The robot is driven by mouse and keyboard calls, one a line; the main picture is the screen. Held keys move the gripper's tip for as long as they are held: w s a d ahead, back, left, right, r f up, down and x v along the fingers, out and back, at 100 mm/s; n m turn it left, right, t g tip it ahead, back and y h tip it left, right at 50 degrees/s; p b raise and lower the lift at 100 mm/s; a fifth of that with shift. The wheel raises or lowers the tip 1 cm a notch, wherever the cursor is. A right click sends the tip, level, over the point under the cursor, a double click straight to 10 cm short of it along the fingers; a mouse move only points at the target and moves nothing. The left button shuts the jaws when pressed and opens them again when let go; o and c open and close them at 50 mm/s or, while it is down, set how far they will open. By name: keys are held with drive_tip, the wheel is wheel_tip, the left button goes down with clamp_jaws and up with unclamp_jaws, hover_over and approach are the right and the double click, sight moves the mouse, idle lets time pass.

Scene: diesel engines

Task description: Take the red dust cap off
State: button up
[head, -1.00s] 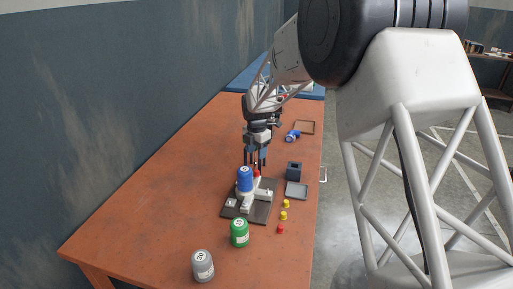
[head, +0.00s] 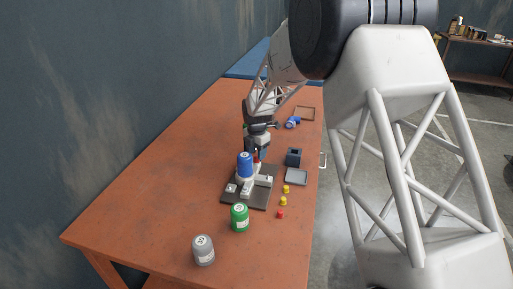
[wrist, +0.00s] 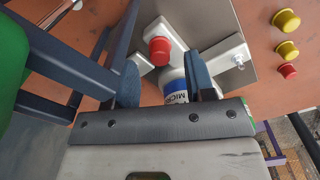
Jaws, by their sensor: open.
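The red dust cap (wrist: 160,50) sits on a white fitting of the dark base plate (head: 260,200). In the wrist view it lies beyond my fingertips, roughly between them. In the head view the cap (head: 257,157) is partly hidden behind the blue filter (head: 245,165). My gripper (wrist: 162,80) is open and empty, with one finger on each side of the cap's line. In the head view my gripper (head: 257,152) is low over the plate, at the cap. I cannot tell whether the fingers touch it. The blue filter (wrist: 177,88) shows between the fingers, below the cap.
A green filter (head: 239,217) and a grey filter (head: 203,250) stand at the front. Yellow caps (head: 284,201) and a loose red cap (head: 280,214) lie right of the plate. A grey tray (head: 296,177) and a dark box (head: 293,158) stand behind them. The table's left side is clear.

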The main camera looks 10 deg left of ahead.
drive_tip(key=shift+f, duration=0.75)
clamp_jaws()
idle(0.4)
